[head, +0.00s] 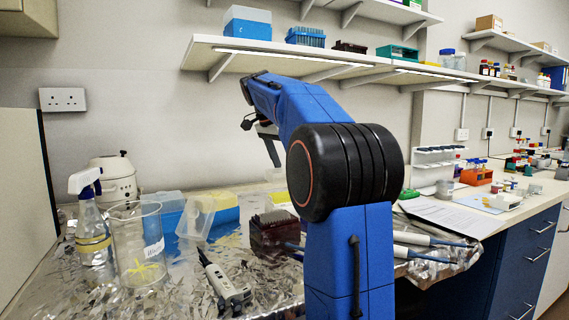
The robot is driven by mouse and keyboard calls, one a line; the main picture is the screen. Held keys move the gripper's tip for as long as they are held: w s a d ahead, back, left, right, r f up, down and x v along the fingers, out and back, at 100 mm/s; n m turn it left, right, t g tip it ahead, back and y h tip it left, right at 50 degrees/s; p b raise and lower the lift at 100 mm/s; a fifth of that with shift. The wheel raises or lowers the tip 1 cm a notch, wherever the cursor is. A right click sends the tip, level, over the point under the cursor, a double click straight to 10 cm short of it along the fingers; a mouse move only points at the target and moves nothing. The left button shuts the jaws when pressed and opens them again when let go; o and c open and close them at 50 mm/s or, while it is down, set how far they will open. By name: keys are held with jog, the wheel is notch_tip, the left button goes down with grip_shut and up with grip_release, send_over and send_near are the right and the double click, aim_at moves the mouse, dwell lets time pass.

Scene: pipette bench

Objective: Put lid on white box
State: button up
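My gripper (270,150) hangs from the end of my blue arm above the back of the bench. It is seen small and side-on, so I cannot tell whether it is open or holds anything. A translucent, lid-like cover (194,220) stands tilted against a blue box (224,212) on the foil, to the left of and below my gripper. A small whitish object (276,174) shows below the gripper near the wall, partly hidden by my arm. I cannot tell for sure which thing is the white box.
A spray bottle (92,225), a large clear beaker (138,240) and a white lidded pot (114,178) stand at left. A pipette (226,284) lies in front. A dark red tip rack (272,232) stands near my arm. A shelf (300,62) overhangs the back. My arm hides the middle.

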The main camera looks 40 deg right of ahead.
aim_at(282, 171)
jog(key=shift+f, duration=1.9)
jog(key=shift+f, duration=0.6)
jog(key=shift+f, duration=0.4)
jog(key=shift+f, duration=0.55)
jog(key=shift+f, duration=0.2)
jog(key=shift+c, duration=1.1)
jog(key=shift+f, duration=0.3)
jog(key=shift+c, duration=1.4)
jog(key=o, duration=1.6)
